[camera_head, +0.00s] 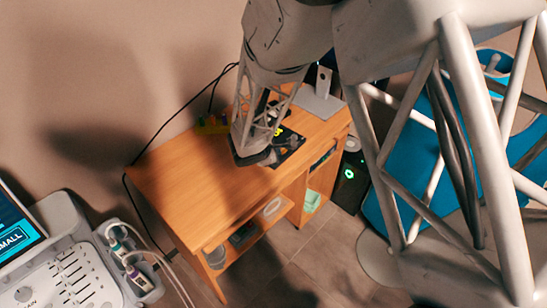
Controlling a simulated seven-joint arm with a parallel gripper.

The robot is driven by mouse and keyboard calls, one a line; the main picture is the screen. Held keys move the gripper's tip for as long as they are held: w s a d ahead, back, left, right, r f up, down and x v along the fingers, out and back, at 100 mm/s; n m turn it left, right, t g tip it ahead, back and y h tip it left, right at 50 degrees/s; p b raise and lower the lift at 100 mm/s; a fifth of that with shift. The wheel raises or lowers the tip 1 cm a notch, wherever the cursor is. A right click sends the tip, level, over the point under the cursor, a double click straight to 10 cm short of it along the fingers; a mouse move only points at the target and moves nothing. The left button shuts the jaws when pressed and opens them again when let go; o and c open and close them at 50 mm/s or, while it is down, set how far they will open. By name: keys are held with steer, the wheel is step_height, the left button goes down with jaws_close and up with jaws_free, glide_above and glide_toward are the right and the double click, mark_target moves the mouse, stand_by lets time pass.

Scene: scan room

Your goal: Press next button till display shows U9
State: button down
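My gripper (252,155) is at the end of my arm, low over the wooden desk (185,175). Its fingertips are small and dark, and I cannot tell whether they are open or shut. A dark device (289,141) with small yellow parts lies on the desk just right of and behind the gripper. The arm partly hides it, and no button or display reading can be made out on it. At the far left a screen (15,235) shows the word SMALL. I cannot see U9 anywhere.
An ultrasound-like console (75,280) with probes stands at the lower left. A silver monitor stand (322,85) is at the back right of the desk. Shelves under the desktop hold small items. A blue chair or bed (380,211) is at the right. The left desktop is clear.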

steer(key=shift+f, duration=0.4)
stand_by(0.8)
steer(key=shift+r, duration=0.8)
steer(key=shift+r, duration=0.1)
stand_by(0.3)
steer(key=shift+r, duration=2.4)
